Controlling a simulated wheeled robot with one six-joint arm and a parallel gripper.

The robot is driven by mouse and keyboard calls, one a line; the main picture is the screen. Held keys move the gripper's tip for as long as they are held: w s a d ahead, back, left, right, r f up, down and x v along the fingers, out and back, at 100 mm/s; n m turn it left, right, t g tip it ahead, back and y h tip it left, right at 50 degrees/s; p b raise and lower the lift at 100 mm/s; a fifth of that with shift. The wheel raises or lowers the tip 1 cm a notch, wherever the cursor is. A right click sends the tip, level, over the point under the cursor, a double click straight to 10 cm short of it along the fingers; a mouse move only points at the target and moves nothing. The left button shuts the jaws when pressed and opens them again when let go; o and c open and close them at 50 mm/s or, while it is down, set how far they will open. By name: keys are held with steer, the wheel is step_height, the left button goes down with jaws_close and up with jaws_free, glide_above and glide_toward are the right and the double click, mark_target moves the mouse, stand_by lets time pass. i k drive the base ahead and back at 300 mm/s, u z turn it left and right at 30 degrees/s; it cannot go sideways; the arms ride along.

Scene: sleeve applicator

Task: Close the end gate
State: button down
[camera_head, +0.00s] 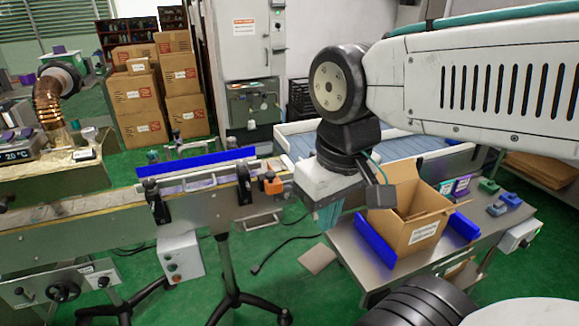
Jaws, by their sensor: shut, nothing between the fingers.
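The conveyor (100,226) runs from the left to an end near the middle of the picture. An orange block (272,186) sits at that end, beside a black bracket (243,184). A pale bar (262,221) hangs just below the conveyor's end. I cannot tell for certain which of these parts is the end gate or how far it stands open. My gripper (328,217) points down just right of the conveyor's end, over the gap before the side table. It is shut and empty. Its white body hides what lies behind it.
A blue guide rail (195,162) runs along the conveyor's far side. An open cardboard box (408,217) stands between blue plates on the metal table (352,254) at right. A roller conveyor (298,143) lies behind my gripper. A flat cardboard piece (318,259) lies low between conveyor and table.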

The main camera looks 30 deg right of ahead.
mark_target(273, 185)
steer(key=z, duration=0.8)
steer(key=k, duration=1.15)
steer(key=z, duration=1.1)
steer(key=i, duration=0.85)
steer(key=u, duration=0.8)
steer(key=i, duration=0.7)
steer(key=u, duration=0.75)
